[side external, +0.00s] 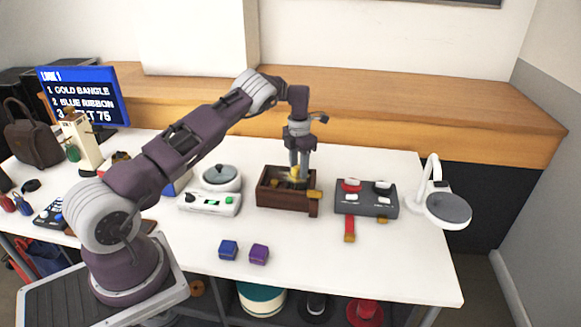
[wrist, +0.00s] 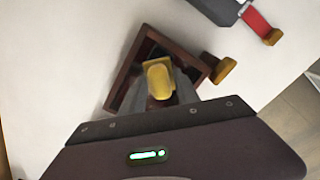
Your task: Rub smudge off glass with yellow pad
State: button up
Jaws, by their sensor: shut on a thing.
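My gripper (side external: 299,170) points down into an open dark brown wooden box (side external: 268,200) near the middle of the table. It is shut on a yellow pad (wrist: 160,65), which has a rounded grip on a squarish base. The pad also shows small between the fingertips in the side view (side external: 294,172). In the wrist view the pad is over the dark inside of the box (wrist: 128,75); I cannot tell whether it touches anything. A round grey glass-like disc (side external: 449,209) on a white stand is at the right table edge. No smudge can be made out.
A dark grey device (side external: 366,203) with red and white knobs stands right of the box. A white scale (side external: 210,203) and a lidded round pot (side external: 221,178) stand left. Blue (side external: 228,250) and purple (side external: 259,254) blocks lie in front. The front right of the table is clear.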

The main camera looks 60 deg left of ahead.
jog(key=shift+w+d+r, duration=0.2)
jog(key=shift+w+d, duration=0.8)
jog(key=shift+s+a+f, duration=0.2)
jog(key=shift+s+a, duration=0.65)
jog(key=shift+s+a+f, duration=0.15)
jog(key=shift+s+a, duration=0.65)
jog(key=shift+a, duration=0.05)
jog(key=shift+s+a, duration=1.8)
jog(key=shift+s, duration=0.05)
jog(key=shift+w+a, duration=0.15)
jog(key=shift+w, duration=0.1)
jog(key=shift+w+d+r, duration=0.2)
jog(key=shift+w+d, duration=1.55)
jog(key=shift+w+d+r, duration=0.2)
jog(key=shift+w+d, duration=1.5)
jog(key=shift+d, duration=0.05)
jog(key=shift+s+a, duration=0.5)
jog(key=shift+a, duration=0.05)
jog(key=shift+s+a+f, duration=0.25)
jog(key=shift+s+a, duration=0.4)
jog(key=shift+s, duration=0.05)
jog(key=shift+s+a+f, duration=0.2)
jog(key=shift+s+a, duration=2.05)
jog(key=shift+a+r, duration=0.15)
jog(key=shift+r, duration=0.1)
notch_tip(320, 180, up, 8)
jog(key=shift+f, duration=0.25)
jog(key=shift+s, duration=0.1)
